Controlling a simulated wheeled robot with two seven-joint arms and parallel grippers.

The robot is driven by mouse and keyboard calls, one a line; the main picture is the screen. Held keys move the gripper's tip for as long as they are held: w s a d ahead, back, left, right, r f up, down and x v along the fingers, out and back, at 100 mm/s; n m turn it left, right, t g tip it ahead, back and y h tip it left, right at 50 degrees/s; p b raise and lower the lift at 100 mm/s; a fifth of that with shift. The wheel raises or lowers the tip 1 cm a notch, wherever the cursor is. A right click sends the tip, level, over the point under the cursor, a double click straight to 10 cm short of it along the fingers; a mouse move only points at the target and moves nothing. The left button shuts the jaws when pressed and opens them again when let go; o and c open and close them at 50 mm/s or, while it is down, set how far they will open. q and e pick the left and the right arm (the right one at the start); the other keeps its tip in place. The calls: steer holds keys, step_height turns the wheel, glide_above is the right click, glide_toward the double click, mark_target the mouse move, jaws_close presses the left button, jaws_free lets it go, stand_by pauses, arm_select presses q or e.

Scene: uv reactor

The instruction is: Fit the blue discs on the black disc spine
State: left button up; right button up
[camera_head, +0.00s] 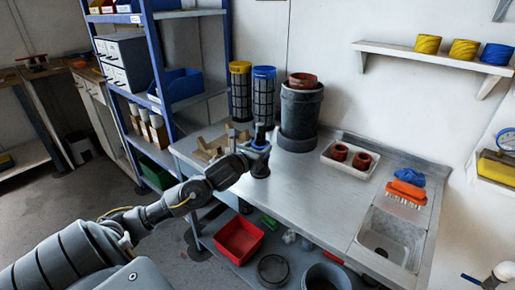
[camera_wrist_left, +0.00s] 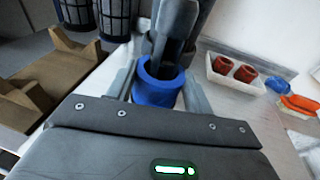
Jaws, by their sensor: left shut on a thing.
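A blue disc (camera_wrist_left: 158,88), shaped like a thick ring, is between the fingers of my left gripper (camera_wrist_left: 160,90) in the left wrist view. In the head view my left gripper (camera_head: 260,143) is over the left part of the steel bench, shut on the blue disc (camera_head: 259,146). A dark upright piece, apparently the black disc spine (camera_wrist_left: 177,38), shows at the ring's opening; I cannot tell whether the ring is around it or in front of it. My right gripper is not in view.
A grey vessel (camera_head: 299,115) stands behind the gripper, beside blue-topped (camera_head: 264,95) and yellow-topped (camera_head: 240,92) cage cylinders. A wooden cradle (camera_head: 212,149) is at left. A white tray (camera_head: 350,159) holds red-brown rings. The bench (camera_head: 310,190) is clear in the middle; a sink (camera_head: 390,237) is at right.

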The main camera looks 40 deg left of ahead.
arm_select(q)
steer(key=o, duration=1.1)
steer(key=shift+c, duration=0.2)
steer(key=shift+s, duration=0.15)
steer(key=shift+s+d, duration=0.1)
steer(key=shift+s, duration=0.3)
steer(key=b+v, duration=0.2)
steer(key=v, duration=0.7)
steer(key=shift+s+r, duration=0.15)
steer(key=shift+s, duration=0.2)
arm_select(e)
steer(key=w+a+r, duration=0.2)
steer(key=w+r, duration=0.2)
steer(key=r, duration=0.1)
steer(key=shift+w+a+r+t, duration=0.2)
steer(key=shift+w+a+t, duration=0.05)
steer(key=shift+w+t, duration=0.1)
